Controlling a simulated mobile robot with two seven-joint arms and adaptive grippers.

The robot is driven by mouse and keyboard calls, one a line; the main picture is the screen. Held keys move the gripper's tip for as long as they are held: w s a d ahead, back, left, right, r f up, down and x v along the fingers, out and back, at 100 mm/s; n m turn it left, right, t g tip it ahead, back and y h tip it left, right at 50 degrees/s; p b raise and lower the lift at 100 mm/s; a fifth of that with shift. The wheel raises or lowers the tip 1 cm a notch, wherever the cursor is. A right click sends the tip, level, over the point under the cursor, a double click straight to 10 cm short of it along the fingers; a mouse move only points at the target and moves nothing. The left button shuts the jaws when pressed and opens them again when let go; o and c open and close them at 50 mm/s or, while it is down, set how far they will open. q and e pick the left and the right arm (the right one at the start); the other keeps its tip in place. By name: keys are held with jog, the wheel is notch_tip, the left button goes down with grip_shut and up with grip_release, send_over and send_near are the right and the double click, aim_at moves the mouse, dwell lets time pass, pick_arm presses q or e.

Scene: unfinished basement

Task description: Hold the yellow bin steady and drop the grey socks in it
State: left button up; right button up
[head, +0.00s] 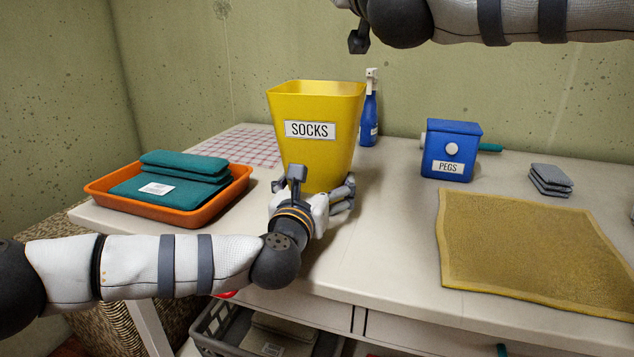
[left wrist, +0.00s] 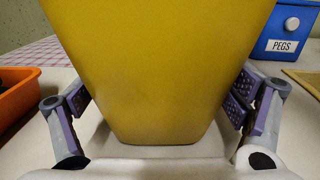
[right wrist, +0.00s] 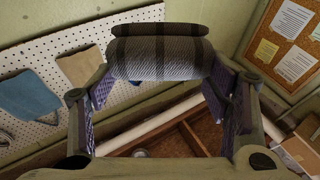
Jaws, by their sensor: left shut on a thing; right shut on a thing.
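The yellow bin (head: 315,110), labelled SOCKS, stands upright on the white worktop. My left gripper (head: 314,192) is shut around its lower part. In the left wrist view, one finger presses each side of the bin (left wrist: 155,70). The bin's inside bottom is hidden. My right gripper (right wrist: 158,82) is shut on the grey socks (right wrist: 165,62), a rolled bundle with dark stripes, seen between its fingers in the right wrist view. In the head view, my right arm crosses the top right, above the bin's height; its fingers and the socks are out of frame there.
An orange tray (head: 240,184) with teal folded cloths stands left of the bin. A blue spray bottle (head: 370,112) is behind it. A blue PEGS box (head: 434,160), folded grey cloths (head: 550,180) and a mustard mat (head: 530,245) lie to the right.

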jog(key=shift+s+a, duration=0.25)
jog(key=shift+a, duration=0.05)
notch_tip(320, 180, down, 6)
jog(key=shift+r, duration=0.15)
jog(key=o, duration=1.2)
jog(key=v, duration=1.2)
jog(key=shift+s, duration=0.1)
